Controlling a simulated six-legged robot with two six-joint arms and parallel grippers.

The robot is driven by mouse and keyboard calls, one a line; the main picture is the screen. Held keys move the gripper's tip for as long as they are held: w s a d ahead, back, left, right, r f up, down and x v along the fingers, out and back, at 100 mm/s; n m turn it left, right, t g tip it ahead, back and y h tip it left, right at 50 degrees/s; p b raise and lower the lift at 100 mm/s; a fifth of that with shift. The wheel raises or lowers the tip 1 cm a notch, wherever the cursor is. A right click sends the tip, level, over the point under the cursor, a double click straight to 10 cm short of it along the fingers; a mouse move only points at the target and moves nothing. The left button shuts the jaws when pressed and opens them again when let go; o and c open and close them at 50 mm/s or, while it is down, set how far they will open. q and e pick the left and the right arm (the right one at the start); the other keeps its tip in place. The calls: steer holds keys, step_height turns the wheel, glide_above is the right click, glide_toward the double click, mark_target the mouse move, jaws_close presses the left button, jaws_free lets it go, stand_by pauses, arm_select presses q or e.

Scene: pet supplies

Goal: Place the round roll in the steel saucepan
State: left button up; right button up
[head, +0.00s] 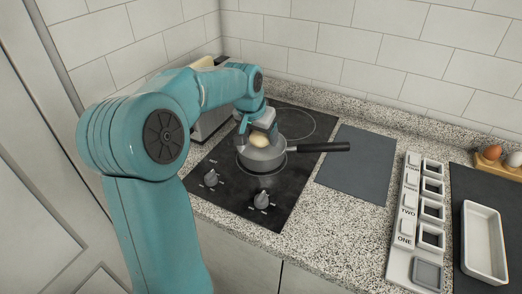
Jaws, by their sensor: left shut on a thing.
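The steel saucepan (262,160) stands on the black cooktop, with its dark handle (320,148) pointing right. The round roll (259,140) is pale and tan and shows at the pan's opening. My left gripper (257,133) reaches down over the pan and is shut on the roll. The roll is inside or just above the rim; I cannot tell whether it touches the pan's bottom. The gripper hides part of the roll and the pan's back rim. My right gripper is not in view.
The black cooktop (225,206) has two knobs at its front. A dark grey board (356,165) lies right of it. Further right are a white labelled rack (407,205), a white tray (483,240) and eggs (493,152). A toaster-like box (208,118) stands behind my left arm.

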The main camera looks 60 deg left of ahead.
mark_target(261, 146)
arm_select(q)
steer(key=shift+f, duration=2.5)
steer(key=shift+f+b, duration=0.15)
steer(key=shift+b, duration=0.25)
steer(key=o, duration=1)
steer(key=shift+s+d+r, duration=0.1)
steer(key=shift+r, duration=0.45)
steer(key=p+v, duration=0.1)
steer(key=v, duration=1)
steer(key=shift+s+r, duration=0.1)
